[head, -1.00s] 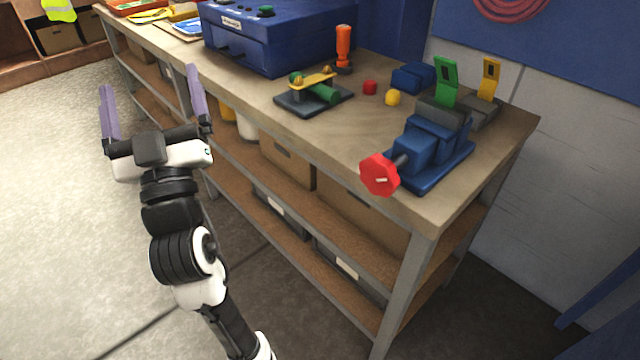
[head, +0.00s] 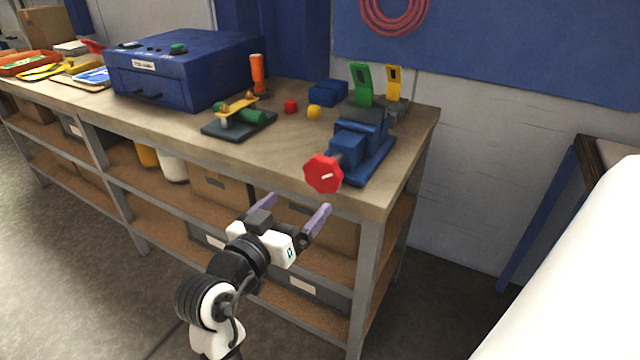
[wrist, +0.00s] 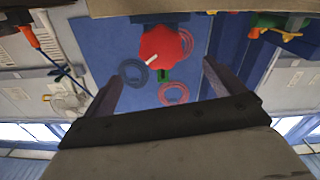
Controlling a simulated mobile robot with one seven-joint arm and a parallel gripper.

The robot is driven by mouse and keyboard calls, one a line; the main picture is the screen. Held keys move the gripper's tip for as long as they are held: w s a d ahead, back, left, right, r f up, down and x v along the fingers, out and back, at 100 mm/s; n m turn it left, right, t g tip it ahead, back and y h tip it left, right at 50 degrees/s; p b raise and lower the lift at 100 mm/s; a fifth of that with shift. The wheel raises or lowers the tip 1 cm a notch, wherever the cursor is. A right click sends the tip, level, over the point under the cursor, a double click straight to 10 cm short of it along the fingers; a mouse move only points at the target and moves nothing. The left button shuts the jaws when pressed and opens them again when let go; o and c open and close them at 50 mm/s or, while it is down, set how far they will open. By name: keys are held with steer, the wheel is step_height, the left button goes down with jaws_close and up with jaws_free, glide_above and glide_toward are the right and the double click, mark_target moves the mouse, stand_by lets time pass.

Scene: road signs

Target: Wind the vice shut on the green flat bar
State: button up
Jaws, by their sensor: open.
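The blue vice (head: 357,148) stands at the right end of the workbench. Its red handwheel (head: 323,174) faces out past the bench's front edge. The green flat bar (head: 361,84) stands upright at the vice's jaws; whether the jaws touch it I cannot tell. My gripper (head: 292,208) is open and empty, below and a little left of the handwheel in the head view. In the wrist view the red handwheel (wrist: 162,46) shows beyond and between the two open fingers (wrist: 160,84), apart from them. A small part of the green bar (wrist: 163,75) shows beneath it.
A yellow upright piece (head: 394,80) stands in a grey holder behind the vice. The bench's front edge lies close to my gripper.

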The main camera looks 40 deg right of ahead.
mark_target(319, 179)
steer(key=p+x, duration=0.1)
steer(key=x, duration=0.9)
steer(key=shift+w+d+r+p, duration=0.1)
steer(key=shift+r+p, duration=0.05)
steer(key=shift+p, duration=0.25)
steer(key=shift+x, duration=0.85)
steer(key=c, duration=1)
